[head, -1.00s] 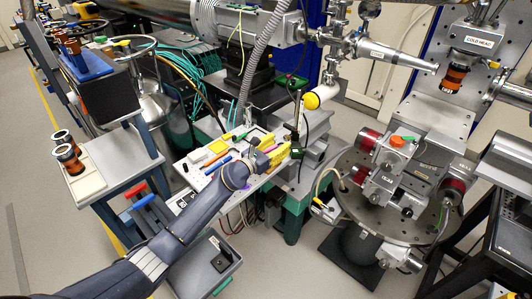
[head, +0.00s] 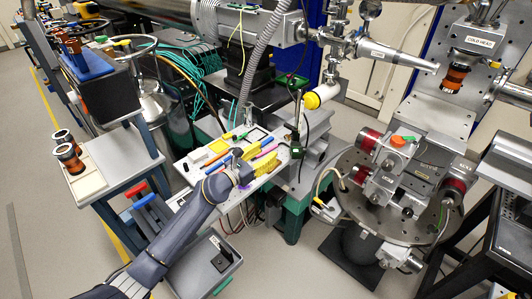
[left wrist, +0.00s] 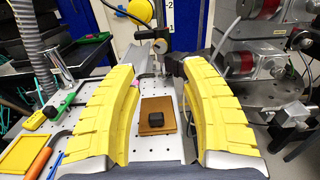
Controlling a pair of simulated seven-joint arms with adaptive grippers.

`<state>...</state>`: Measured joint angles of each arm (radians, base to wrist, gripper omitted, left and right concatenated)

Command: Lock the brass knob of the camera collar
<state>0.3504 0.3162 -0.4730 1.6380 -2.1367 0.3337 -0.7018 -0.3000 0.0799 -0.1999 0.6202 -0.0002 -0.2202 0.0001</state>
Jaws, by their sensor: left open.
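In the left wrist view a dark collar (left wrist: 152,35) sits on an upright post behind my fingertips. A small round metallic knob (left wrist: 160,46) faces me on it; whether it is the brass knob, and whether it is locked, I cannot tell. A yellow-capped camera (left wrist: 140,11) is above it, also visible in the head view (head: 312,101). My left gripper (left wrist: 160,72) has its yellow fingers spread wide, with nothing held, short of the post and apart from the knob. In the head view the left gripper (head: 266,173) is over the front of the tool board. My right gripper is not visible.
A brown square plate with a black block (left wrist: 157,119) lies on the perforated board (left wrist: 105,142) between the fingers. A green-handled tool (left wrist: 60,106) and an orange handle (left wrist: 38,162) lie left. A motor stage (head: 393,180) stands at right.

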